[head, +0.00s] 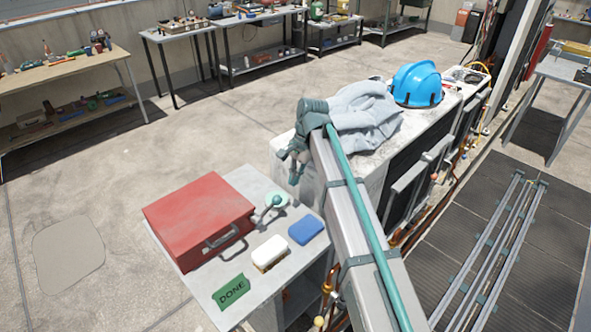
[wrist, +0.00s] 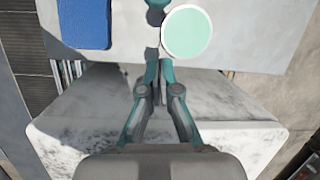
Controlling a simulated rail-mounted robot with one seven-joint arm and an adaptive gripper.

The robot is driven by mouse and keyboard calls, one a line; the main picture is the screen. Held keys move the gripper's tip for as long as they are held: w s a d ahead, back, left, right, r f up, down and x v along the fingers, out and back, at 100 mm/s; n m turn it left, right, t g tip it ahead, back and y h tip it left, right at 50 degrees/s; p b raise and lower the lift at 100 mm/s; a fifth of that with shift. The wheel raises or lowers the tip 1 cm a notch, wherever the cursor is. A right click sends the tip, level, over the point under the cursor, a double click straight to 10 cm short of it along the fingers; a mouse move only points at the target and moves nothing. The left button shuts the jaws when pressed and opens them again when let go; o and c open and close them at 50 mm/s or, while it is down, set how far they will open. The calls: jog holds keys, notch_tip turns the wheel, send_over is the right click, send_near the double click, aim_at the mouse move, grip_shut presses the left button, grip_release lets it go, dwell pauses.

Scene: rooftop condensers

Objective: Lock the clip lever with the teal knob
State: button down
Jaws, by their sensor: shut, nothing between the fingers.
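A small lever stands on the grey table beside the red case. Its teal knob (wrist: 158,3) is cut off by the top edge of the wrist view, with a short grey part below it. A round mint disc with a pale rim (wrist: 187,32) lies beside it; the disc also shows in the head view (head: 283,197). The lever's exact position is hard to tell. My gripper (wrist: 158,68) is shut and empty, with its fingertips together near the table edge, short of the disc in the picture. In the head view my gripper (head: 294,178) hangs right of and above the disc.
The red case (head: 200,218), a white block (head: 270,253), a blue block (head: 306,229) and a green DONE tag (head: 231,292) are on the table. A condenser top with a grey cloth (head: 365,115) and blue helmet (head: 417,84) stands behind. Open floor lies left.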

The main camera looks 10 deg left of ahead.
jog(key=p+x, duration=0.1)
jog(key=x, duration=0.3)
jog(key=shift+s+f, duration=0.2)
jog(key=shift+f, duration=0.15)
jog(key=shift+s+a+f+p, duration=0.15)
jog(key=shift+s+f+p, duration=0.05)
jog(key=shift+f+p, duration=0.15)
jog(key=shift+s+a+r+p, duration=0.3)
jog(key=shift+s+r, duration=0.2)
jog(key=shift+s, duration=0.15)
jog(key=shift+s+a+r+p, duration=0.3)
jog(key=shift+s+r, duration=0.25)
jog(key=shift+s, duration=0.1)
jog(key=shift+d+r, duration=0.1)
jog(key=shift+r, duration=0.1)
